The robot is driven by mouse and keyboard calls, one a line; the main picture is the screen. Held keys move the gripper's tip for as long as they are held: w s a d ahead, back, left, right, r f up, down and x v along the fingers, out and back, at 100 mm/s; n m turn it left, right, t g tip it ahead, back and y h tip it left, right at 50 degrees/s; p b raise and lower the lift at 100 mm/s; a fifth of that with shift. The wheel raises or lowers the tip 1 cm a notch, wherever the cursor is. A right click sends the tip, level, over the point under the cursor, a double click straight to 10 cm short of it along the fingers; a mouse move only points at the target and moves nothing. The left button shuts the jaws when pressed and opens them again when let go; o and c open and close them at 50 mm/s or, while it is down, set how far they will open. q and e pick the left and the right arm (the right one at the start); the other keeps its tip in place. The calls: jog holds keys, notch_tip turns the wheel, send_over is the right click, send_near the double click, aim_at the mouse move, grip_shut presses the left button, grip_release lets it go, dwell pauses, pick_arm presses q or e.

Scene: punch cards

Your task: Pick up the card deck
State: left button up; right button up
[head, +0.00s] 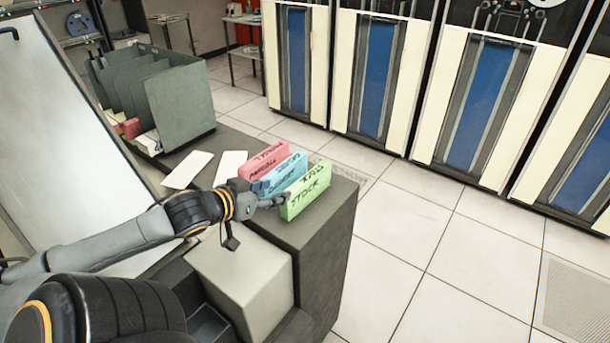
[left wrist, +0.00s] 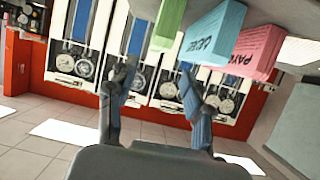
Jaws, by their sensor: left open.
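Three card decks stand side by side on the dark grey cabinet top: a pink one (head: 265,158), a blue one (head: 285,172) and a green one marked STOCK (head: 308,190). My left gripper (head: 272,194) is at the near left ends of the blue and green decks. In the left wrist view its open fingers (left wrist: 158,90) have nothing clasped between them. There the green deck (left wrist: 168,25), blue deck (left wrist: 212,34) and pink deck (left wrist: 257,48) show at the top. Whether a finger touches a deck cannot be told. My right gripper is not in view.
Two white cards (head: 188,169) lie on the cabinet top behind my left arm. A grey divided card rack (head: 185,105) stands farther back. A light grey box (head: 240,275) sits in front of the cabinet. Tiled floor is clear to the right, before tall machines (head: 375,75).

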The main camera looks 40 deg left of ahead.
aim_at(302, 182)
pick_arm(q)
jog(key=w, duration=0.1)
jog(key=w+d, duration=0.1)
jog(key=w, duration=0.1)
jog(key=w+b, duration=0.1)
jog(key=shift+w+d+f, duration=0.15)
jog(key=shift+w+f, duration=0.1)
jog(key=shift+f, duration=0.15)
jog(key=shift+w+a+f, duration=0.25)
jog(key=shift+w+f, duration=0.1)
jog(key=shift+w, duration=0.2)
jog(key=shift+w+a+f, duration=0.2)
jog(key=shift+w+f, duration=0.1)
jog(key=shift+w, duration=0.3)
jog(key=shift+w+f, duration=0.1)
jog(key=shift+w, duration=0.1)
jog(key=x, duration=0.3)
jog(key=shift+a+f, duration=0.15)
jog(key=shift+a, duration=0.2)
jog(key=shift+w+f, duration=0.25)
jog(key=shift+w, duration=0.35)
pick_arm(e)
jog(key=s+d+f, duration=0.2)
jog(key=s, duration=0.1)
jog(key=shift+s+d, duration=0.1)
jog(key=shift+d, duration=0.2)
